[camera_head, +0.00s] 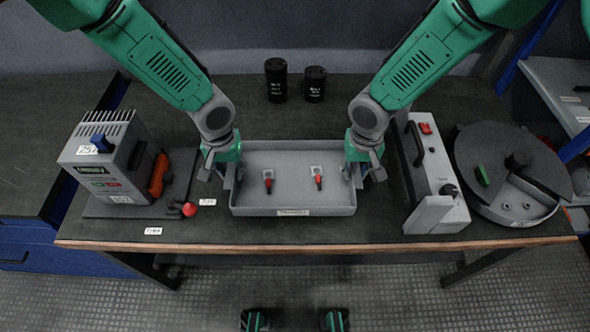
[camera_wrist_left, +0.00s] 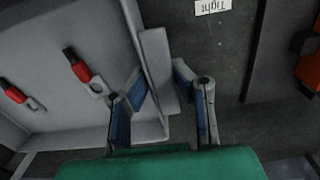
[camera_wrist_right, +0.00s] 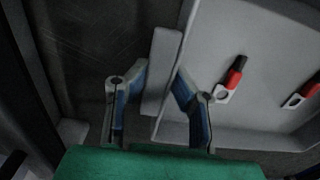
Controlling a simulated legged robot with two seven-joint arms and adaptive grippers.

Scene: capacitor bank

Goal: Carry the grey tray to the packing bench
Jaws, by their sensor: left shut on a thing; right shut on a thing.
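The grey tray (camera_head: 292,196) lies level on the dark bench top, at the middle near the front edge. Whether the tray is slightly lifted I cannot tell.
A grey finned box (camera_head: 100,170) with a red-knobbed lever (camera_head: 189,209) stands left of the tray. A grey case (camera_head: 435,180) and a round turntable (camera_head: 510,165) stand to the right. Two black cylinders (camera_head: 276,80) (camera_head: 315,84) stand behind. A grey shelf (camera_head: 560,90) is far right.

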